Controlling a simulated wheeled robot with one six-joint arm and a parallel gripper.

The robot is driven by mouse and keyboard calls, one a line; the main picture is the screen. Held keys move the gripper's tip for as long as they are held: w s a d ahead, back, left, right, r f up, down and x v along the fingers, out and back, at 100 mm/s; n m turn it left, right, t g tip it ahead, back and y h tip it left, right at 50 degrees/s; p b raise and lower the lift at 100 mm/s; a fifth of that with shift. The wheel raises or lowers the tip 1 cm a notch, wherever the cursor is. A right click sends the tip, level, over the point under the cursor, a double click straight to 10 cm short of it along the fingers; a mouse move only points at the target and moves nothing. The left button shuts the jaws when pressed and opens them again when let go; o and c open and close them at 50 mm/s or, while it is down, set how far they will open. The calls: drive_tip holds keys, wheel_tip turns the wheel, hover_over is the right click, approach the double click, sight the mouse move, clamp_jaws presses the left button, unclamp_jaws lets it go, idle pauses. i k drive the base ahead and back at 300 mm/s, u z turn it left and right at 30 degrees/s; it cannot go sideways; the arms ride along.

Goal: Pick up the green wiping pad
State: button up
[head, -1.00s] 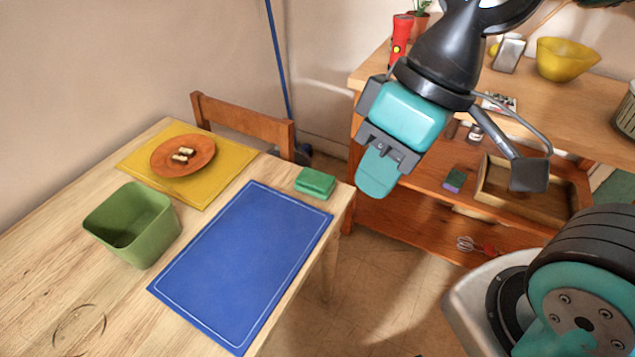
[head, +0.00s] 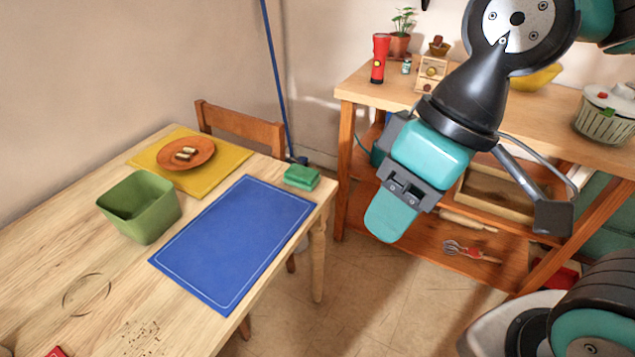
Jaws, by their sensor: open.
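The green wiping pad (head: 302,177) lies on the far right corner of the wooden table (head: 50,235), just beyond the far right end of the blue mat (head: 237,240). My gripper (head: 388,217) hangs in the air to the right of the table, over the floor and in front of the shelf unit. It is open and holds nothing. It is clearly apart from the pad.
A green bin (head: 140,207) stands left of the blue mat. Behind it, an orange plate (head: 186,153) with small pieces rests on a yellow mat (head: 228,168). A chair (head: 240,126) stands behind the table. A wooden shelf unit (head: 350,95) with several objects fills the right.

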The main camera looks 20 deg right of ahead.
sight(304, 177)
drive_tip(key=z, duration=0.5)
drive_tip(key=i, duration=0.8)
drive_tip(key=u, duration=1.9)
